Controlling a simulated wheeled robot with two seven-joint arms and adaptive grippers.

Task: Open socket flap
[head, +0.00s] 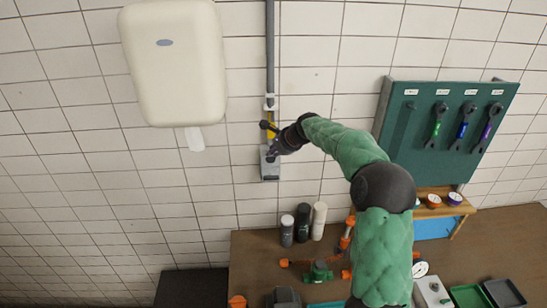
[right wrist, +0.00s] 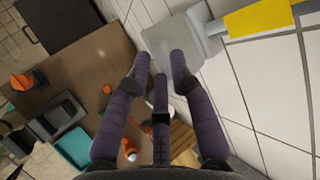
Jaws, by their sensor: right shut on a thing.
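The grey socket box (head: 270,173) is fixed to the white tiled wall below a vertical grey conduit, with a yellow part (head: 269,118) just above it. My right gripper (head: 272,150) is at the box, its dark fingers covering the upper part. In the right wrist view, the purple fingers (right wrist: 161,62) close on the edge of a light grey plate, the socket flap (right wrist: 186,36). The yellow part (right wrist: 258,19) lies beyond it. The fingers hide part of the flap, and I cannot tell how far it is raised. My left gripper is not in view.
A cream dispenser (head: 172,62) hangs left of the conduit. A green tool board (head: 440,125) with wrenches hangs at right. The brown workbench (head: 255,255) below holds several bottles, trays and orange fittings.

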